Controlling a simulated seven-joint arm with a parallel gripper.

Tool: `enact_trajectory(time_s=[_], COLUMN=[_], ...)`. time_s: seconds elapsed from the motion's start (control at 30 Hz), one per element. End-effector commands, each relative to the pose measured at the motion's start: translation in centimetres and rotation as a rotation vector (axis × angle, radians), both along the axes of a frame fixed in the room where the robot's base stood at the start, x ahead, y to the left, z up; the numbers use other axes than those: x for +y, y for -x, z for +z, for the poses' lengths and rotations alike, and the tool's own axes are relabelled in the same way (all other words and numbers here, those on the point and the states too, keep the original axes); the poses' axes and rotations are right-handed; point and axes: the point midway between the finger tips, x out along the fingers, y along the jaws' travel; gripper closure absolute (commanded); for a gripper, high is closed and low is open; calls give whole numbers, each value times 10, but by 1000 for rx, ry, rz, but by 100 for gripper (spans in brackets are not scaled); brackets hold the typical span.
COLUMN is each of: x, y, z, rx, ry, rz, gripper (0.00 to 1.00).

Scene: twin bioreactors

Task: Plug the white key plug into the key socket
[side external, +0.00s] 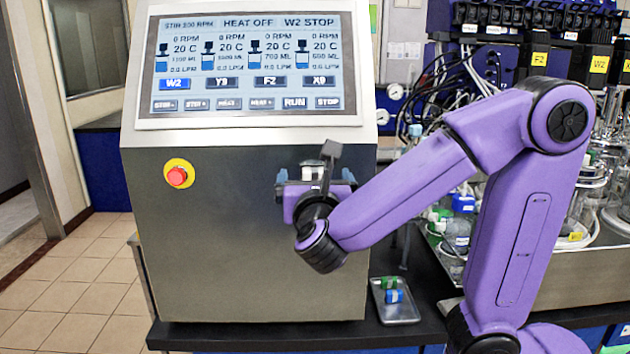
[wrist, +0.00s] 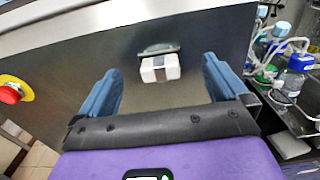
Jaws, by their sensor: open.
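The white key plug (wrist: 160,68) is at the steel front panel in the wrist view, level and standing out from it. The key socket (wrist: 158,49) shows as a grey metal plate right behind and above the plug; its opening is hidden by the plug. I cannot tell how deep the plug sits. My gripper (wrist: 161,74) is open, its blue fingers apart on the left and right of the plug with clear gaps, not touching it. In the side view my gripper (side external: 315,177) is in front of the panel, and my wrist partly hides the plug there.
A red stop button (side external: 177,176) on a yellow ring is left on the panel, below the screen (side external: 250,62). A small metal tray (side external: 401,316) with green and blue pieces lies on the dark bench at lower right. Glassware and bottles (side external: 462,203) crowd the right side.

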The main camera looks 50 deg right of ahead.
Motion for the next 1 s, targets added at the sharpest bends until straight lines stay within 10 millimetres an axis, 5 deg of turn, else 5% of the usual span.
enact_trajectory(time_s=[0.37,1.0], x=[11,103], y=[10,102], z=[0,0], rx=[0,1], ry=[0,1], rz=[4,6], gripper=[0,0])
